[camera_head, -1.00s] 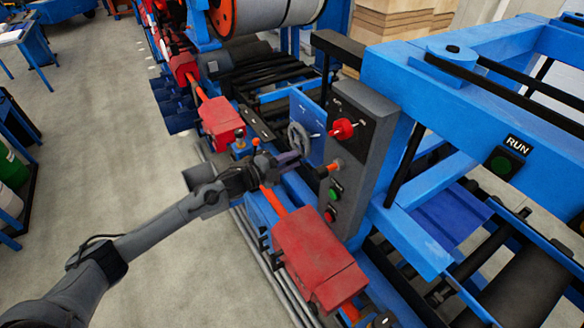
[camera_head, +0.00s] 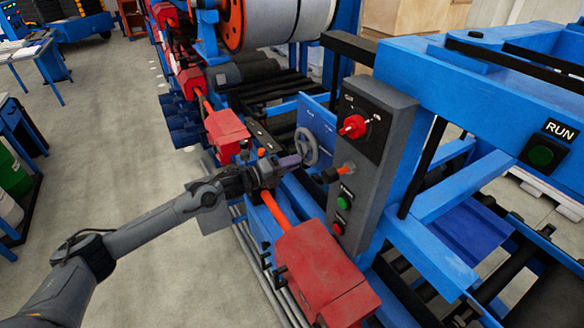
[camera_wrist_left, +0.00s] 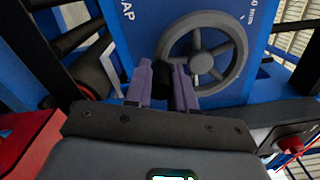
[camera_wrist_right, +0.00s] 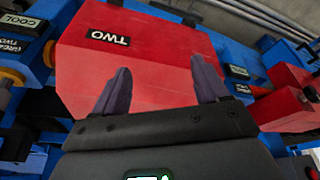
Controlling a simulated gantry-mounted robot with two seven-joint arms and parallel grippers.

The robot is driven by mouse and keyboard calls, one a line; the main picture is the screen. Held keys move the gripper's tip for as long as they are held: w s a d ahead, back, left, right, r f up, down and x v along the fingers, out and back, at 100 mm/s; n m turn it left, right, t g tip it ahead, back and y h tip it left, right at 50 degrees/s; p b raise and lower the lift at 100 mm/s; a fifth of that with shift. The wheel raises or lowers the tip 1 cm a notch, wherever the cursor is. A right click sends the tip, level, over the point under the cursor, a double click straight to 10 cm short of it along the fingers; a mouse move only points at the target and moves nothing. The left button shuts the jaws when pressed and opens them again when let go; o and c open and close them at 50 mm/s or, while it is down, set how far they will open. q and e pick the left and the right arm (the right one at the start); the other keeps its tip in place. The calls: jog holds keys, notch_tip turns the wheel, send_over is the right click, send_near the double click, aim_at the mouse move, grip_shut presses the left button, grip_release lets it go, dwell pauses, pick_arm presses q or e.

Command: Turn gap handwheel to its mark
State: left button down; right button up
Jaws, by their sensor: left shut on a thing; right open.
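The grey spoked gap handwheel (camera_head: 308,147) stands on a blue panel (camera_head: 318,123) beside the grey control box. In the left wrist view the wheel (camera_wrist_left: 203,64) fills the upper middle. My left gripper (camera_head: 291,161) is at the wheel's near-left rim. Its purple fingers (camera_wrist_left: 163,82) are shut on a black knob (camera_wrist_left: 162,80) at the rim. Lettering ending in "AP" and a "0 mm" label show on the panel; a pointer or mark cannot be made out. My right gripper (camera_wrist_right: 160,75) is open and empty in front of a red cover (camera_wrist_right: 135,60) labelled TWO.
The grey control box (camera_head: 368,165) with a red selector knob (camera_head: 352,127) and a green button (camera_head: 343,203) stands just right of the wheel. A red housing (camera_head: 320,275) and an orange bar (camera_head: 275,210) lie below my left gripper. Open floor (camera_head: 120,150) is at the left.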

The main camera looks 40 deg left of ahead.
pick_arm(q)
jog(key=shift+f, duration=0.15)
jog(key=c, duration=0.9)
grip_release()
jog(key=shift+c, duration=0.2)
jog(key=shift+s+a, duration=0.1)
jog(key=p+v, duration=0.1)
jog(key=v, duration=0.9)
jog(key=shift+s, duration=0.2)
jog(key=shift+a, duration=0.1)
